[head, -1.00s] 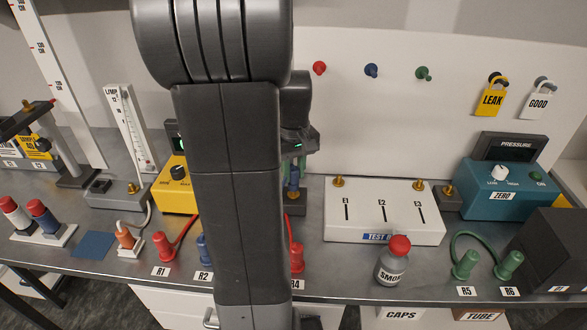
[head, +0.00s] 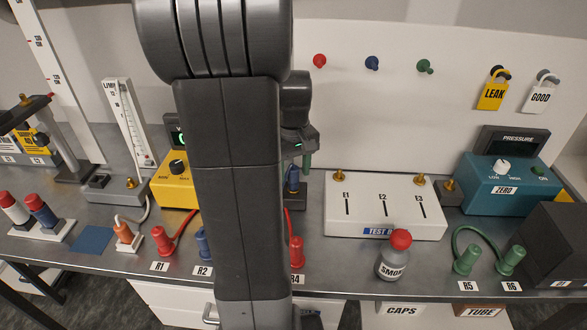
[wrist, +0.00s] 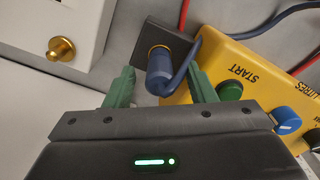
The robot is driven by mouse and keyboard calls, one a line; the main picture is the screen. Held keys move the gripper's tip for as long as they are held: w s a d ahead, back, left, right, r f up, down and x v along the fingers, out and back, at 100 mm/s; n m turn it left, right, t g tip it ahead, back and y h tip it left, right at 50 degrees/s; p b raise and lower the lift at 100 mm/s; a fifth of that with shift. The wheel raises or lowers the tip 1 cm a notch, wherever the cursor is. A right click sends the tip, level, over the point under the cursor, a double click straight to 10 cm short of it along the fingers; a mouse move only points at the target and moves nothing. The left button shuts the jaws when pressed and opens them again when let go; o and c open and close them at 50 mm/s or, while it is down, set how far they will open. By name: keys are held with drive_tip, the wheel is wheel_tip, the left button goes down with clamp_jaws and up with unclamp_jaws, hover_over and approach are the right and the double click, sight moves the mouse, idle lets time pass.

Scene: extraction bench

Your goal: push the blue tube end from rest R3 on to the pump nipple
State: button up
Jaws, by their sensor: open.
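The blue tube end (wrist: 158,78) sits on the brass pump nipple (wrist: 158,49), whose rim shows at its far end, in front of a dark block (wrist: 150,35) beside the yellow pump box (wrist: 245,65). Its blue tube curves away to the right. My gripper (wrist: 160,70) is open, with one green finger on each side of the tube end and a visible gap on both sides. In the head view the blue end (head: 292,179) stands just below my gripper (head: 306,160). My arm hides rest R3 and much of the pump (head: 173,185).
The white test block (head: 385,210) with brass nipples stands to the right. A red-capped smoke bottle (head: 395,258) is in front of it. Red tube ends (head: 162,241) stand near the front edge, and green ones (head: 467,259) are at the right.

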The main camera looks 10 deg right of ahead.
wheel_tip(320, 180, up, 14)
idle(0.6)
drive_tip(key=shift+f, duration=0.15)
wheel_tip(320, 180, down, 14)
drive_tip(key=shift+r, duration=0.15)
drive_tip(key=shift+r+p, duration=0.3)
drive_tip(key=shift+r, duration=0.15)
